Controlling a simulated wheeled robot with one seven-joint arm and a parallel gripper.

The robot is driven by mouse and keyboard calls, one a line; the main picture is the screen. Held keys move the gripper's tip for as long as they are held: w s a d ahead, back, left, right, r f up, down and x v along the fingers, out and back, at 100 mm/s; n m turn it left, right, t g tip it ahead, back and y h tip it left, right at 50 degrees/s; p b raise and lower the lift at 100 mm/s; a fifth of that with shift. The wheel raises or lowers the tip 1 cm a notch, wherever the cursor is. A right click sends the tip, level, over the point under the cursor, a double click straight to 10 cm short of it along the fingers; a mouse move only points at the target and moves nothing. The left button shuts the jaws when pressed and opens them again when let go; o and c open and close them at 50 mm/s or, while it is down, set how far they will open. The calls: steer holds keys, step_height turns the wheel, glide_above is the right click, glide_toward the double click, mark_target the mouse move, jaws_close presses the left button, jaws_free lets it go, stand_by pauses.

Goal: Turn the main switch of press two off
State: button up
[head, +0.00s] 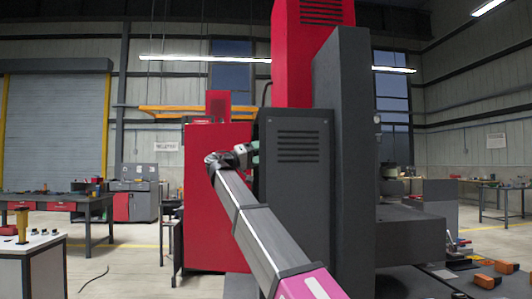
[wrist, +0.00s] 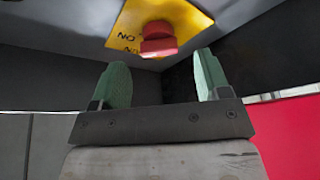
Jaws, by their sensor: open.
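The switch is a red knob (wrist: 158,38) on a yellow plate (wrist: 192,20) at the top of the wrist view. Dark lettering that reads as ON upside down shows on the plate's left part. My gripper (wrist: 161,60) is open and empty. Its two green fingers point towards the knob, one on each side of it in the picture. The knob appears beyond the fingertips, and I see no contact. In the head view my gripper (head: 249,153) is small and partly hidden beside the dark grey cabinet (head: 298,190). The knob is not visible there.
A red cabinet (head: 210,235) stands behind my arm, and a tall grey column (head: 342,120) stands to the right. A workbench (head: 50,204) is at the left. Orange tools (head: 488,281) lie on a dark surface at the lower right. Open floor shows at the left.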

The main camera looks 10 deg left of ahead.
steer(key=shift+x, duration=1.6)
steer(key=c, duration=0.9)
steer(key=shift+c, duration=0.2)
steer(key=shift+n, duration=0.3)
steer(key=shift+r+n+g+y, duration=0.1)
steer(key=shift+n+g+y, duration=0.65)
steer(key=shift+n, duration=2)
steer(key=shift+r+n+g+y, duration=0.1)
steer(key=shift+n+g+y, duration=0.3)
steer(key=shift+n+y, duration=1.5)
steer(key=shift+r+n+g+y, duration=0.15)
steer(key=shift+n+g, duration=0.4)
steer(key=shift+n, duration=3)
steer(key=shift+f, duration=0.1)
